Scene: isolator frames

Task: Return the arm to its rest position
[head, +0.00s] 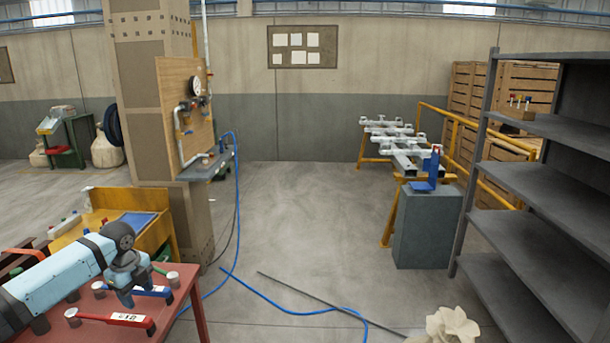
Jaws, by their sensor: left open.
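My left arm (62,278), light blue with black joints, comes in from the left over a red table (195,318). My left gripper (142,287) is at its end, low over the tabletop, with its jaws open. A blue handle (152,291) lies right by the fingers; I cannot tell whether they touch it. A red handle with a white label (118,319) lies nearer the front edge. My right arm and gripper are not in view.
A panel with a gauge (190,110) is fixed to a pillar behind the table. A blue hose (290,311) and a dark rod (310,294) lie on the floor. Grey shelving (545,125) stands at the right, near a grey cabinet (425,228). The middle floor is mostly clear.

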